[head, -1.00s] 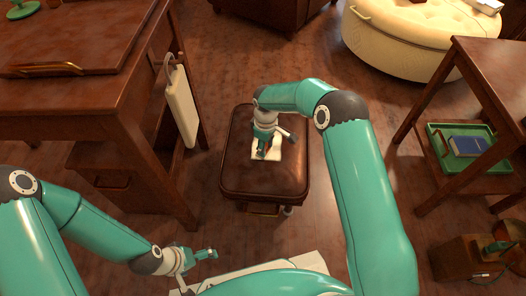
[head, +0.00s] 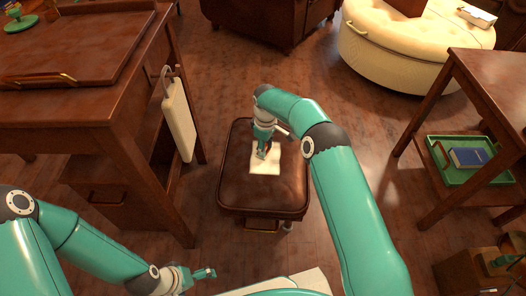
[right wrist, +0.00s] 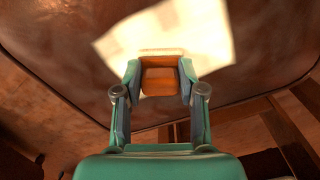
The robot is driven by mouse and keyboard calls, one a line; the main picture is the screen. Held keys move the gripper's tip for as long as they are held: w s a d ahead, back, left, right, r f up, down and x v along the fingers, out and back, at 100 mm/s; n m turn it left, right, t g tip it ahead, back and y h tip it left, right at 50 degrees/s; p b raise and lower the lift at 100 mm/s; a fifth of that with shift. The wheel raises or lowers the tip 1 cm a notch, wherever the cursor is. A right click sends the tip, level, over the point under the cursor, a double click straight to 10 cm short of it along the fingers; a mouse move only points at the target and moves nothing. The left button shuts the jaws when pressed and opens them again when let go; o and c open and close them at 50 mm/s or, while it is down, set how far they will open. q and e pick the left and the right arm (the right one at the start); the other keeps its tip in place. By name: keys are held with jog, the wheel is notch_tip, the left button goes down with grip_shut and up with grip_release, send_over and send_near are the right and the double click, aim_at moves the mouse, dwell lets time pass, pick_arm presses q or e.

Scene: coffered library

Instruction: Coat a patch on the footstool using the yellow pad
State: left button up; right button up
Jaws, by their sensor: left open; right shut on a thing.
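The brown leather footstool (head: 238,190) stands on the floor in the middle of the head view. A pale cream patch (head: 267,165) lies on its top. My right gripper (head: 262,154) points down over the patch's upper left part. In the right wrist view its fingers are shut on the yellow pad (right wrist: 159,79), which looks orange there. The pad overlaps the patch's near edge in that view; I cannot tell whether it touches the leather. My left gripper (head: 206,274) is open and empty, low in the head view, left of and nearer than the footstool.
A wooden desk (head: 110,120) stands left of the footstool, with a pale hanging board (head: 180,120) at its side. A wooden table (head: 490,80) with a green tray (head: 438,153) below is on the right. A cream round ottoman (head: 390,55) is behind.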

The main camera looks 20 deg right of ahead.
jog(key=shift+w+d+f+b, duration=0.1)
jog(key=shift+w+d+b, duration=0.15)
jog(key=shift+w, duration=0.25)
jog(key=shift+w+d+b, duration=0.1)
jog(key=shift+w+b, duration=0.2)
jog(key=shift+w, duration=0.2)
jog(key=shift+w+d, duration=0.1)
jog(key=shift+w, duration=0.1)
jog(key=shift+r, duration=0.2)
jog(key=shift+r, duration=0.1)
